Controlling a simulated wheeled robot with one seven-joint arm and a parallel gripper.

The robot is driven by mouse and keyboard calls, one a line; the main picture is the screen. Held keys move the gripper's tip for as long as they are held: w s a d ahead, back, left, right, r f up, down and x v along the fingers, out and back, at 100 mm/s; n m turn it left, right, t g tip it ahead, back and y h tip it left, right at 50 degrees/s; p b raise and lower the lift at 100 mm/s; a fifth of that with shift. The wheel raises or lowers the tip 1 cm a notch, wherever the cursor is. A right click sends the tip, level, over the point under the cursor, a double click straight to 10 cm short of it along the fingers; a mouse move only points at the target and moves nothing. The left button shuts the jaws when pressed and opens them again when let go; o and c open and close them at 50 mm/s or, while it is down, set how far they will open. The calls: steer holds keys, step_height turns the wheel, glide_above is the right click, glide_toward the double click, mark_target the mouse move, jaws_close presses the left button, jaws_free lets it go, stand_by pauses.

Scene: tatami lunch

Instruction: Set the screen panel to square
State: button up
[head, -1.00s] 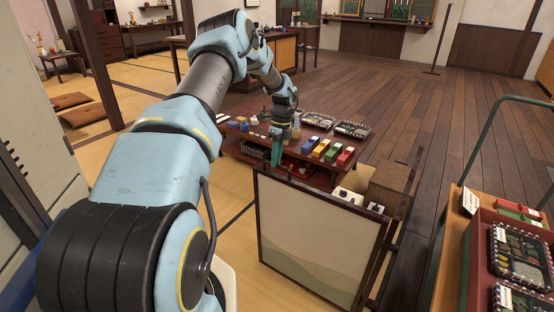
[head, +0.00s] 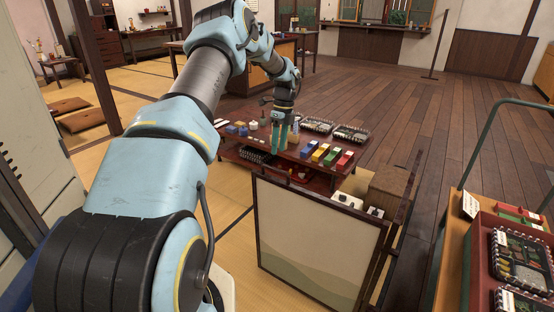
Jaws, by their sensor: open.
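The screen panel (head: 315,232) is a cream panel in a dark wood frame, with pale green hills painted low on it. It stands upright in the middle foreground, turned at an angle to the floorboards. My gripper (head: 280,146) hangs from my arm, beyond the panel's upper left corner, with its teal fingers pointing down. It is open and appears empty. In the picture it overlaps the low table behind the panel, and I see no contact with the panel's frame.
A low red-brown table (head: 297,158) with colored boxes and trays stands behind the panel. A brown box (head: 388,188) and small white items sit behind the panel's right side. A cart (head: 452,245) with lunch trays stands at right. Wooden floor (head: 440,110) is clear at the back right.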

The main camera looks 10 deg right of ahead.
steer(key=r, duration=0.4)
steer(key=shift+w+d+r, duration=0.25)
steer(key=shift+w+d, duration=0.1)
steer(key=s+a+r+n+t+h+p, duration=0.15)
steer(key=s+a+r+n+p, duration=0.25)
steer(key=s+a+r+n, duration=0.75)
steer(key=s+a+r+n+t+p, duration=0.1)
steer(key=s+a+n, duration=0.3)
steer(key=s+n, duration=0.3)
steer(key=s+a+r+n+p, duration=0.2)
steer(key=s+a+n, duration=0.2)
steer(key=s, duration=0.9)
steer(key=n, duration=0.3)
steer(key=shift+a+t+p, duration=0.25)
steer(key=shift+t+p, duration=0.05)
steer(key=shift+t, duration=0.05)
steer(key=shift+w, duration=0.1)
